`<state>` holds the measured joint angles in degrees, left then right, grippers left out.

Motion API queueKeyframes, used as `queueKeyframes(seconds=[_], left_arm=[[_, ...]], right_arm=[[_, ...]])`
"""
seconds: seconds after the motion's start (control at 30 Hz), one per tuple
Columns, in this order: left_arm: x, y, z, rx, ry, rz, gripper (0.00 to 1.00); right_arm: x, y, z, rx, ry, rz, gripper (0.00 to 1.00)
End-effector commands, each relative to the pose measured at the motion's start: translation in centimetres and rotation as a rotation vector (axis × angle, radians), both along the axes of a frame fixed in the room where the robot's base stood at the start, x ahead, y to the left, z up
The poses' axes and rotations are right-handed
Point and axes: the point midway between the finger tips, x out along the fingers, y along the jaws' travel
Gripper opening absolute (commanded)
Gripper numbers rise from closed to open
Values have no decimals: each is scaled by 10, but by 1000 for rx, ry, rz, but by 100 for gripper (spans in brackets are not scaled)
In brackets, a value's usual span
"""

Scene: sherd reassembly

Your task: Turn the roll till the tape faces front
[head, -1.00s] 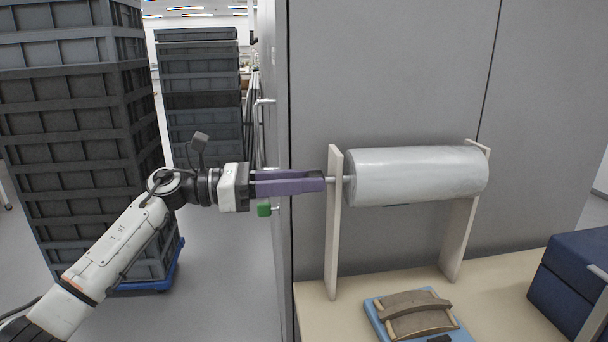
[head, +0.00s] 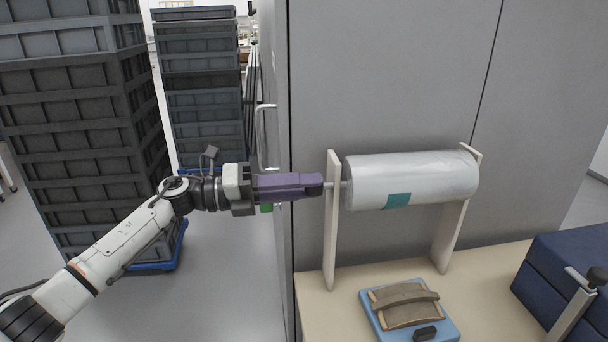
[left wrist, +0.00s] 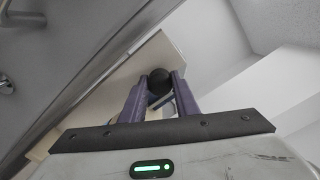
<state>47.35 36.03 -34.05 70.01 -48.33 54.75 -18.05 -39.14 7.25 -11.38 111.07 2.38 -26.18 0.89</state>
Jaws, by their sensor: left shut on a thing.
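The clear-wrapped roll (head: 410,172) hangs level on a rod between two upright stand posts (head: 332,225). A green-teal piece of tape (head: 397,200) shows on the lower front of the roll, towards its left half. My left gripper (head: 316,185) is shut on the left end of the rod, just outside the left post. In the left wrist view, the purple fingers close on a dark round knob (left wrist: 159,81) at the rod's end. The roll itself is not visible in that view. My right gripper is not in view.
Below the roll, a blue tray (head: 448,331) with curved brown sherds (head: 405,306) lies on the beige table (head: 325,315). Dark blue blocks (head: 570,275) stand at the right. A grey cabinet wall (head: 390,80) is close behind. Stacked grey crates (head: 75,130) stand at the left.

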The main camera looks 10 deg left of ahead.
Motion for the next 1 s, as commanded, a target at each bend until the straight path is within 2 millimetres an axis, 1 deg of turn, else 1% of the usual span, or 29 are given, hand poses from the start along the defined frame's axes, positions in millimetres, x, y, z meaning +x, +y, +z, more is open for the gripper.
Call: queueKeyframes(seconds=[0.03,0.27,0.6,0.8,1.0], left_arm=[[0,1,4,-16,44,0,6],[0,1,3,-101,247,0,6],[0,0,2,-214,517,0,6],[0,0,0,-262,632,1,6],[0,0,0,-293,701,1,6]], right_arm=[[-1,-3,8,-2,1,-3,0],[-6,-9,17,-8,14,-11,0],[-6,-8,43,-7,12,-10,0],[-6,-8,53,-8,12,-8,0],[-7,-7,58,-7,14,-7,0]])
